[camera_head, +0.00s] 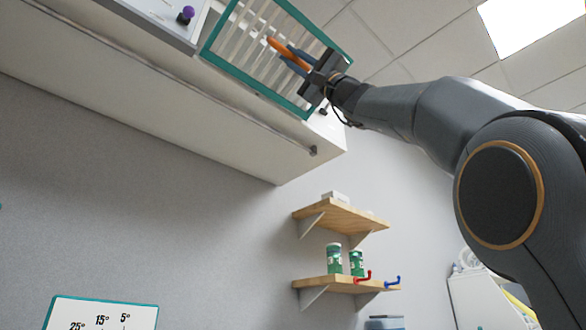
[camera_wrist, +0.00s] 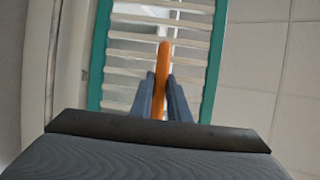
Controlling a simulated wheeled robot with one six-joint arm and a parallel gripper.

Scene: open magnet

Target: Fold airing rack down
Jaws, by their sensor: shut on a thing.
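The airing rack (camera_head: 245,84) has a teal frame with pale slats. It shows at the upper middle of the head view, beside a long white unit, and it looks tilted in this slanted picture. In the wrist view the rack (camera_wrist: 101,58) fills the middle. An orange handle (camera_head: 279,46) lies in front of the slats; in the wrist view the orange handle (camera_wrist: 162,62) runs up between my fingers. My gripper (camera_head: 297,58) is shut on this handle. In the wrist view my gripper (camera_wrist: 163,98) hides the handle's lower end.
The long white unit (camera_head: 150,95) carries a thin rail along its side. A grey-white panel with a purple knob (camera_head: 186,15) is at the upper left. Wooden shelves (camera_head: 335,283) with green-and-white cans and a red and a blue hook are at the lower right. A white sign (camera_head: 100,315) is at the lower left.

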